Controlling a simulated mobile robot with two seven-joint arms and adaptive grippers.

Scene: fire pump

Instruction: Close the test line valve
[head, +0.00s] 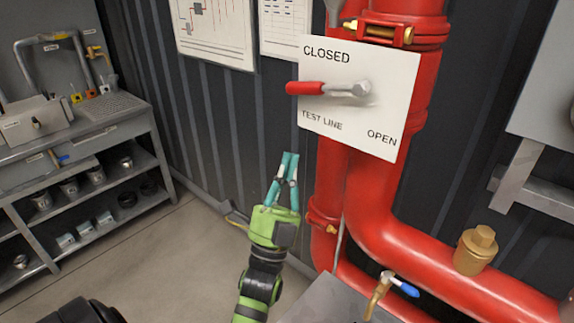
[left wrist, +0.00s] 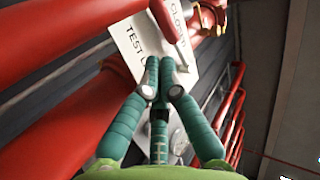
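The test line valve has a lever with a red grip (head: 305,88) and a grey metal hub, in front of a white sign (head: 392,118) on the red pipes. The lever points left, below the word CLOSED at upper left and away from OPEN at lower right. My left gripper (head: 289,156) has teal fingers and is below and left of the sign, apart from the lever. Its fingertips are drawn together with nothing between them. In the left wrist view, the red grip (left wrist: 164,18) shows beyond the fingertips (left wrist: 161,62). My right gripper is not in view.
Thick red pipes (head: 385,215) run down and to the right beside my gripper. A brass plug (head: 476,250) and a small valve with a blue handle (head: 404,287) are at lower right. A grey workbench (head: 80,125) stands at left. The floor (head: 150,240) between is clear.

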